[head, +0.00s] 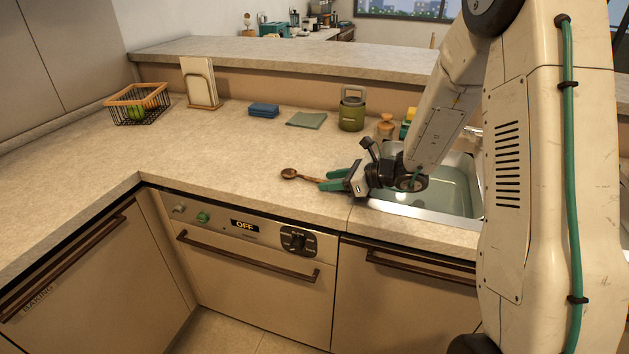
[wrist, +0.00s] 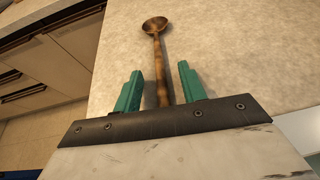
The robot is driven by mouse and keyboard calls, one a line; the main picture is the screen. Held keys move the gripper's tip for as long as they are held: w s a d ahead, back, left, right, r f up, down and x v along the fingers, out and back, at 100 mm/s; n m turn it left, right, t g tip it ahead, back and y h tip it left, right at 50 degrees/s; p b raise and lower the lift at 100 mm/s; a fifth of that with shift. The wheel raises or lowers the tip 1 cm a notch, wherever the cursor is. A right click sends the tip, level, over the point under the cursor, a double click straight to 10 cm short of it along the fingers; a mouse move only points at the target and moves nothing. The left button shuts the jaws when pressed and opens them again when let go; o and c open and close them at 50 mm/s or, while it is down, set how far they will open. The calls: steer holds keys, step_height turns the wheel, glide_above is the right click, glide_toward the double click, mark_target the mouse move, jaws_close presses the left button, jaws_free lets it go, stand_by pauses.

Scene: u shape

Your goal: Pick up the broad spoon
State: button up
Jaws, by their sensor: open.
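The broad spoon (head: 290,173) is brown, with a round bowl and a long handle, and lies on the counter left of the sink. In the wrist view the spoon (wrist: 158,60) points away from me, its bowl at the top. My gripper (head: 328,180) is low at the counter by the handle. In the wrist view my gripper (wrist: 160,85) is open, with one green finger on each side of the handle. Gaps show between the fingers and the handle. The handle's near end is hidden behind the gripper body.
The sink (head: 440,195) is right of the spoon. A green canister (head: 352,110), a green cloth (head: 307,120), blue sponges (head: 263,110) and a wire basket (head: 140,104) stand farther back. The counter left of the spoon (head: 210,150) is clear. The counter's front edge is close.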

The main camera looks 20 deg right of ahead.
steer(key=shift+a, duration=0.1)
jaws_close()
